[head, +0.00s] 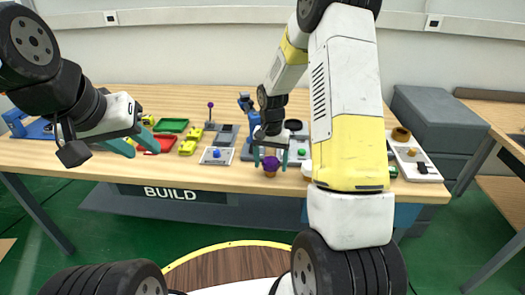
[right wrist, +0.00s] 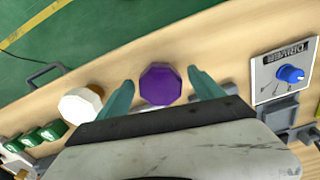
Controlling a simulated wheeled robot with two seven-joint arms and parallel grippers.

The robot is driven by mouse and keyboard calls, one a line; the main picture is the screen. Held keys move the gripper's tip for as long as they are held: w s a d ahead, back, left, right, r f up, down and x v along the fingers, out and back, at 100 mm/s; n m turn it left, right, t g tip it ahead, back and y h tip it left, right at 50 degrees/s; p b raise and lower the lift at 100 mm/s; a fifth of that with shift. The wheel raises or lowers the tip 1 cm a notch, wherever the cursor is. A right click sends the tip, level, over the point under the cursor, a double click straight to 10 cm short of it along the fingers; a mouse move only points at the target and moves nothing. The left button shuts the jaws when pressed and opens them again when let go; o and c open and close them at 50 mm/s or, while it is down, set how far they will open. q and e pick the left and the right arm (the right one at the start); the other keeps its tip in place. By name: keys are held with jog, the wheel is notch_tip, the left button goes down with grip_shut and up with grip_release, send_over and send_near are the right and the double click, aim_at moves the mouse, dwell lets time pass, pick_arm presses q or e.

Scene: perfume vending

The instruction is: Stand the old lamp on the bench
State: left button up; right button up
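A purple, faceted lamp-like piece (head: 270,162) with a brown base stands at the bench's front edge; which thing is the old lamp I cannot tell for sure. My right gripper (head: 270,160) is open above it, with one finger on each side. In the right wrist view the purple top (right wrist: 160,84) lies between the fingers (right wrist: 162,88), with a gap on both sides. My left gripper (head: 141,148) is open and empty over the left part of the wooden bench (head: 110,165), near a red tray (head: 163,143).
A white round-topped piece (right wrist: 80,105) stands beside the purple one. A panel with a blue knob (head: 216,155), yellow blocks (head: 188,147), a green tray (head: 171,125) and a purple ball on a stick (head: 210,105) are left of it. My right arm hides part of the bench.

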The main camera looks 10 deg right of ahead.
aim_at(271, 161)
notch_tip(271, 161, up, 12)
jog(key=s+r+n+t+y, duration=0.1)
jog(key=s+r+n+t, duration=0.15)
jog(key=s+r, duration=0.9)
jog(key=s+a+r+n+t, duration=0.1)
jog(key=s+r+t, duration=0.1)
jog(key=s, duration=0.4)
jog(key=s+a+r+n+t+y, duration=0.1)
jog(key=s+r+n, duration=0.1)
jog(key=s, duration=0.4)
jog(key=shift+s+t, duration=0.3)
jog(key=shift+t, duration=0.05)
